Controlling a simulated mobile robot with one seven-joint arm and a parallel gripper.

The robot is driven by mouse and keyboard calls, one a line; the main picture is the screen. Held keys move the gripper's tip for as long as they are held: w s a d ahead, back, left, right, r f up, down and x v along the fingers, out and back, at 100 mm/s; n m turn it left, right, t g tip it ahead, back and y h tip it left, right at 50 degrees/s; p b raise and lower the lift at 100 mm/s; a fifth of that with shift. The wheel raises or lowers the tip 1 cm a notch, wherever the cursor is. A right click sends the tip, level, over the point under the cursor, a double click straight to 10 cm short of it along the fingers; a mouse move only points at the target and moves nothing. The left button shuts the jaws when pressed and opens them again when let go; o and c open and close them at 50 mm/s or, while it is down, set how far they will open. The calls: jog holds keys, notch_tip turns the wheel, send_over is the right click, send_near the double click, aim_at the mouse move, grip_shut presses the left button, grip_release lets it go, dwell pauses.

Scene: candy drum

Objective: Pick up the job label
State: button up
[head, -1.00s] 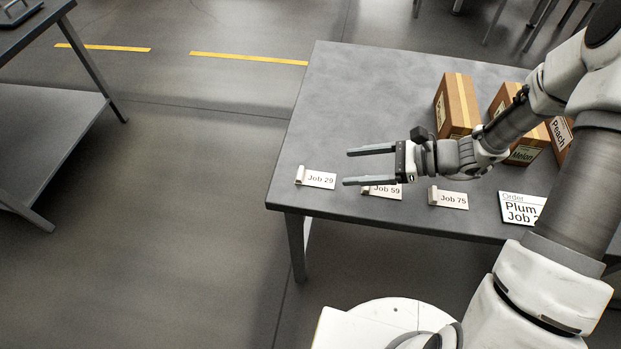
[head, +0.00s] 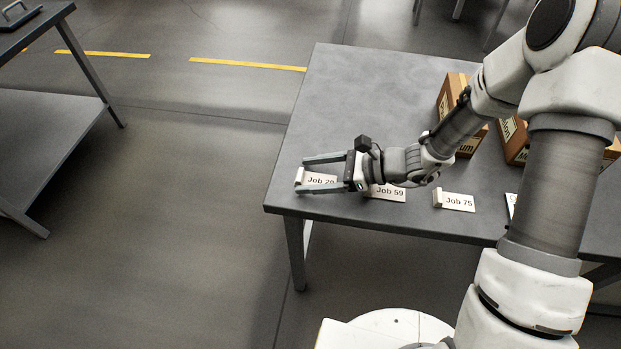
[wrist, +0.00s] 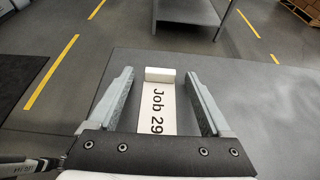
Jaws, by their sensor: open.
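The Job 29 label (head: 322,178) is a white card with a pale block at its left end, lying near the table's left front edge. In the wrist view, the Job 29 label (wrist: 158,108) lies between the two fingers, with a gap on each side. My gripper (head: 305,176) is open, with its fingers on either side of this label, and it also shows in the wrist view (wrist: 160,98). The Job 59 label (head: 388,193) is partly hidden behind my gripper. The Job 75 label (head: 458,202) lies further right. The order card (head: 511,203) is mostly hidden by my arm.
The grey table (head: 345,90) is bare at its back left. Cardboard boxes (head: 455,90) stand at the back right, partly behind my arm. Another table (head: 45,135) stands at the far left, across open floor.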

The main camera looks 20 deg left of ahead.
jog(key=shift+c, duration=0.3)
grip_shut()
jog(key=shift+r, duration=0.15)
